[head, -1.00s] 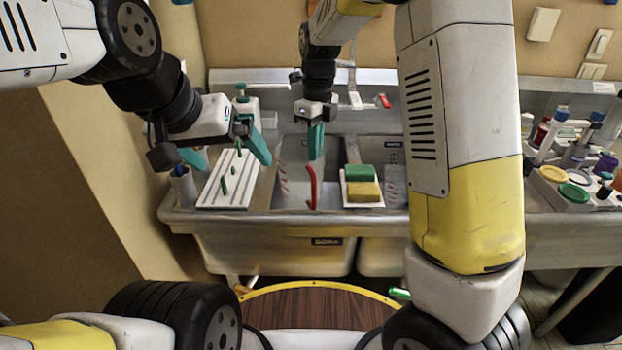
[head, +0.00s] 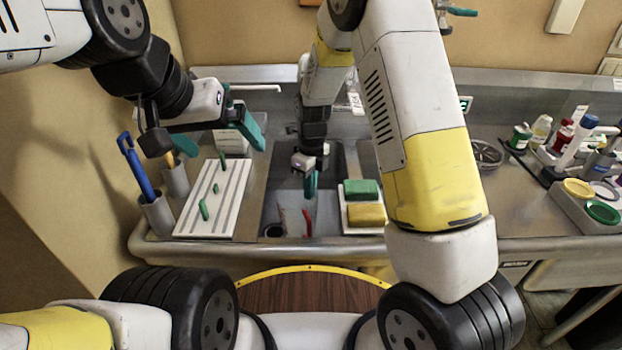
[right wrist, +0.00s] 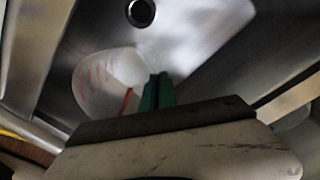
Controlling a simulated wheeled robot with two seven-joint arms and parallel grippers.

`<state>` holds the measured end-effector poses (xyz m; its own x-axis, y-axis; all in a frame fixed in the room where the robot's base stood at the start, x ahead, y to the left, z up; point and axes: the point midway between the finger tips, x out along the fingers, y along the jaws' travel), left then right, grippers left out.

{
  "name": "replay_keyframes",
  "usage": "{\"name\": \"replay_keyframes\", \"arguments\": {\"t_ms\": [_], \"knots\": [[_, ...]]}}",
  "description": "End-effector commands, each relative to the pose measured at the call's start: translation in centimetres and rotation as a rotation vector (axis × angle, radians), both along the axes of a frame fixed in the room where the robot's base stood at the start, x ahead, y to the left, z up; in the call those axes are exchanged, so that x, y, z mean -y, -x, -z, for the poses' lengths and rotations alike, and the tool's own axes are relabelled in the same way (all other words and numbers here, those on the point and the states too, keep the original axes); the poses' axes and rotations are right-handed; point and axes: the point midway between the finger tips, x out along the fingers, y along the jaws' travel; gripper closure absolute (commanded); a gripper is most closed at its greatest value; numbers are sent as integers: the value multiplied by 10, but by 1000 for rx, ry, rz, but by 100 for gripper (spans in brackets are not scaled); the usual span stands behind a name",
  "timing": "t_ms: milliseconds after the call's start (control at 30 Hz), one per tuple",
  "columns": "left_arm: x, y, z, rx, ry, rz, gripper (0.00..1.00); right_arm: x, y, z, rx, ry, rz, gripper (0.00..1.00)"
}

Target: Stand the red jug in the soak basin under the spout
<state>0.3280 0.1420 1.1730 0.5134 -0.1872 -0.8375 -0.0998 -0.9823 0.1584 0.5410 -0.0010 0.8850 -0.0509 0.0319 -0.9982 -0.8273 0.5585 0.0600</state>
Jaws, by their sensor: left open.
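The red jug (head: 307,222) is a clear vessel with a red handle and red marks, low inside the steel soak basin (head: 268,205). In the right wrist view the jug (right wrist: 92,84) lies to the left of the green fingertips, close to the round drain (right wrist: 140,12). My right gripper (head: 311,185) is shut at the top of the red handle; the fingers partly hide the grip. Whether the jug touches the basin floor cannot be told. My left gripper (head: 218,140) is open and empty above the white ribbed board. The spout is not clearly visible behind my right arm.
The white ribbed board (head: 232,205) with green pegs is left of the basin. A holder with a green sponge (head: 361,189) and a yellow sponge (head: 366,215) is right of it. A cup with a blue-handled tool (head: 140,170) stands far left; bottles stand far right.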

Motion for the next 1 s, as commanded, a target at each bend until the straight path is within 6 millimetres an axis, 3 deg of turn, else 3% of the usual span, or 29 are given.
{"name": "replay_keyframes", "arguments": {"t_ms": [100, 400, 800, 1000], "knots": [[0, 0, 0, 0, 0, 0, 0, 1, 1, 34, -6, 1, 1, 100], [0, 0, 0, 0, 0, 0, 0, 0, 1, 96, -5, 0, 0, 100], [0, 0, 0, 0, 0, 0, 0, 10, -78, 95, 1, -2, 3, 100], [0, 0, 0, 0, 0, 0, 0, 11, -95, 94, 2, -1, 0, 100]]}}
